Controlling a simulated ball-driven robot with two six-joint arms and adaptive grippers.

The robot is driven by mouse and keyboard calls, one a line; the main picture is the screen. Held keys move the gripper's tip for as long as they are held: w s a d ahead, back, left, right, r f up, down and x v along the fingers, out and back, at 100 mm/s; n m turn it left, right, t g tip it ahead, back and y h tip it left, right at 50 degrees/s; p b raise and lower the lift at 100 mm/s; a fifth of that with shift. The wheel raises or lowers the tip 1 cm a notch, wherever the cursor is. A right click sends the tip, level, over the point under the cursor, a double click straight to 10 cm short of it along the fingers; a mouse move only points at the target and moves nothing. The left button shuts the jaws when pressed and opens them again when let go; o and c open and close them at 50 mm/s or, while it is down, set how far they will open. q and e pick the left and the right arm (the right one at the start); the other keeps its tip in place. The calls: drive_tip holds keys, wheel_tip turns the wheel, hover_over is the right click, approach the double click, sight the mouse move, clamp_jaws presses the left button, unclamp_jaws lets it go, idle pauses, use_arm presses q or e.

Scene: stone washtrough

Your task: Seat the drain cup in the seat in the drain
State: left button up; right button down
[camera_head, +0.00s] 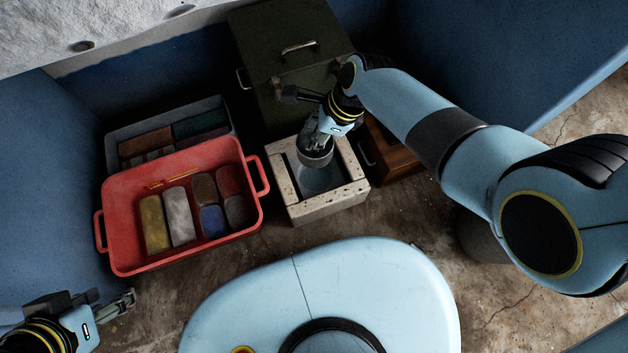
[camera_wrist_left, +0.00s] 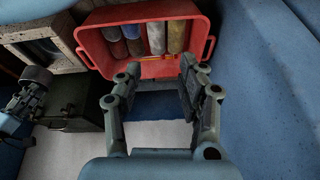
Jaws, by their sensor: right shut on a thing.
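The drain cup (camera_head: 315,155) is a dark grey round cup held over the stone washtrough (camera_head: 340,205). My right gripper (camera_head: 318,140) is shut on it, and the cup hangs upright or nearly so at the trough's opening. The drain and its seat inside the trough are mostly hidden by the cup and gripper; I cannot tell whether the cup touches anything below. In the left wrist view the cup (camera_wrist_left: 36,76) shows at the left edge beside the trough (camera_wrist_left: 45,30). My left gripper (camera_head: 130,298) is at the lower left, away from the trough; its fingers (camera_wrist_left: 160,85) stand apart with nothing between them.
A red tray (camera_head: 118,190) with several coloured blocks stands left of the trough, a grey crate (camera_head: 112,143) behind it. A dark green box (camera_head: 265,65) stands behind the trough and a brown wooden box (camera_head: 395,155) at its right. Blue walls enclose the sides.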

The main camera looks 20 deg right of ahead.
sight(315, 155)
drive_tip(key=f+b, duration=0.1)
drive_tip(key=f, duration=0.1)
drive_tip(key=f+b, duration=0.1)
drive_tip(key=f, duration=0.1)
drive_tip(key=s+f+b, duration=0.1)
drive_tip(key=f, duration=0.1)
drive_tip(key=shift+f, duration=0.2)
drive_tip(key=shift+f+b, duration=0.3)
drive_tip(key=shift+b, duration=0.15)
use_arm(q)
drive_tip(key=w+d+r+t+h+b, duration=0.1)
drive_tip(key=w+d+r+t+b, duration=0.25)
drive_tip(key=w+r+t, duration=0.65)
use_arm(e)
wheel_tip(315, 155, down, 7)
drive_tip(key=shift+f+b, duration=0.1)
drive_tip(key=shift+b, duration=1)
drive_tip(key=shift+f+b, duration=0.7)
drive_tip(key=shift+f, duration=0.15)
use_arm(q)
drive_tip(key=w+r+m+t+h, duration=0.1)
drive_tip(key=r+t+h, duration=0.1)
drive_tip(key=r+t, duration=0.3)
drive_tip(key=w+d+r+m+t+h, duration=0.1)
drive_tip(key=r+t, duration=0.4)
drive_tip(key=r, duration=0.5)
drive_tip(key=shift+w+d+m+h, duration=0.3)
drive_tip(key=shift+w+m+h, duration=0.1)
drive_tip(key=shift+w+m, duration=0.3)
drive_tip(key=shift+r, duration=0.1)
